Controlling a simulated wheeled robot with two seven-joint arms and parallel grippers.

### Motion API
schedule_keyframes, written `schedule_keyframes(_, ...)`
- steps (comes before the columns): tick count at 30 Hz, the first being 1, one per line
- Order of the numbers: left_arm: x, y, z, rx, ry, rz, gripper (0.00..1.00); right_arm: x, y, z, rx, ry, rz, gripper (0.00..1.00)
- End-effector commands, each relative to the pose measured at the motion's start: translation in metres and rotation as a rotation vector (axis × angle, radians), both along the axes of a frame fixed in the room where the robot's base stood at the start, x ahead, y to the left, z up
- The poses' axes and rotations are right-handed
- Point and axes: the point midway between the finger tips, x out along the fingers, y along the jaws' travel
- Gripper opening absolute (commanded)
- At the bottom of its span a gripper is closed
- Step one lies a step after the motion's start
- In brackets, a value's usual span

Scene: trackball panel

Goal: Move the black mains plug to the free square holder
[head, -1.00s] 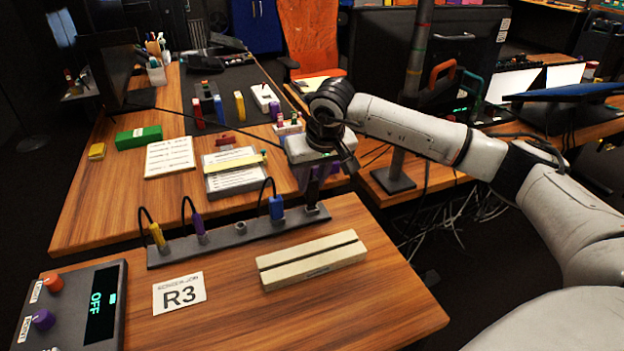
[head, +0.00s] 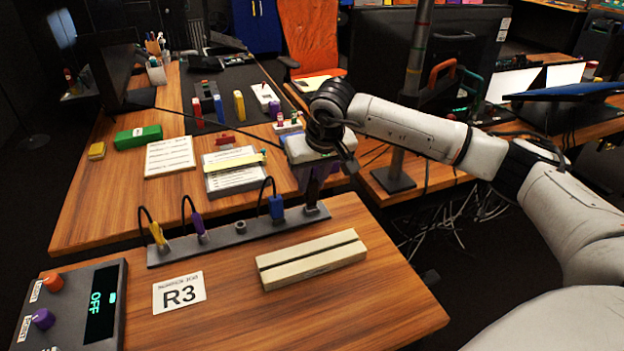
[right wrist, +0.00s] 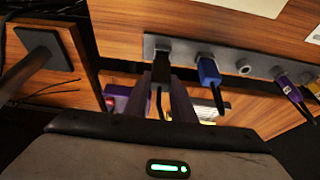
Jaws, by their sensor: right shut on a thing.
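The black mains plug (head: 313,192) stands at the right end of the grey strip (head: 215,238), and it also shows in the right wrist view (right wrist: 161,68). My right gripper (head: 316,178) is shut on it from above, with purple fingers on either side. The plug's lower end meets the strip; I cannot tell how deep it sits. One empty holder (head: 240,226) is between the purple and blue plugs; it looks rounded rather than square, also in the right wrist view (right wrist: 243,66). My left gripper is out of view.
A blue plug (head: 276,207), a purple plug (head: 198,223) and a yellow plug (head: 157,235) with looped black cables stand in the strip. A cream slotted block (head: 312,262), an R3 card (head: 180,293) and a control box (head: 73,308) reading OFF lie in front.

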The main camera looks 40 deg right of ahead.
Motion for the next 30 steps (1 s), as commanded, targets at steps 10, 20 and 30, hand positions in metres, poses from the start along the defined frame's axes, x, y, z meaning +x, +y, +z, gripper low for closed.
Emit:
schedule_keyframes(10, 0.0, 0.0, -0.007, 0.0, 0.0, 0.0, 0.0, 0.0, 0.0, -0.01, -0.001, 0.0, 0.0, 0.02)
schedule_keyframes(20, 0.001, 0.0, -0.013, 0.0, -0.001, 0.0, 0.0, 0.0, 0.0, -0.018, -0.001, 0.0, -0.001, 0.02)
schedule_keyframes(30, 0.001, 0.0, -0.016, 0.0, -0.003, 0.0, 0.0, 0.0, 0.0, -0.024, 0.0, 0.0, -0.001, 0.3)
